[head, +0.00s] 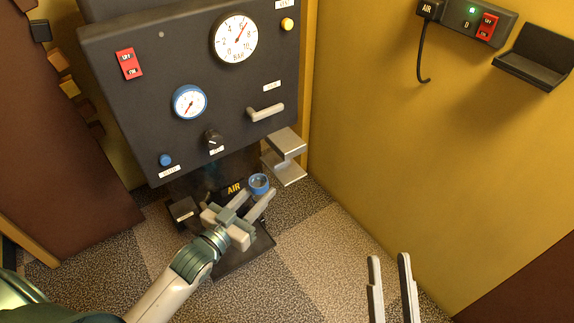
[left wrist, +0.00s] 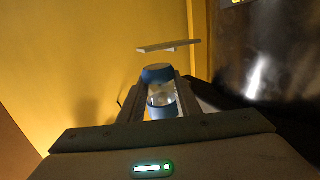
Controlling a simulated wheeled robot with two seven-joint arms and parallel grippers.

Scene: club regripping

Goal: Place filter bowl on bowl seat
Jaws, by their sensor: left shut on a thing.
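The filter bowl (head: 259,182), a small cup with a blue rim, is between the fingertips of my left gripper (head: 256,193). In the left wrist view the bowl (left wrist: 158,74) shows blue parts and a clear, shiny part between the fingers. My left gripper is shut on it. A grey metal bracket (head: 287,146) with an upper and a lower plate stands just beyond the bowl, up and to the right; I cannot tell for certain whether it is the bowl seat. A pale plate (left wrist: 168,46) shows beyond the bowl in the left wrist view. My right gripper (head: 390,260) is open and empty.
A dark panel (head: 110,90) with gauges, switches and a lever handle (head: 265,112) overhangs the back. A dark cylinder (left wrist: 262,50) stands close on the right in the left wrist view. A yellow wall (head: 400,150) bounds the right; an empty black shelf (head: 535,57) hangs there.

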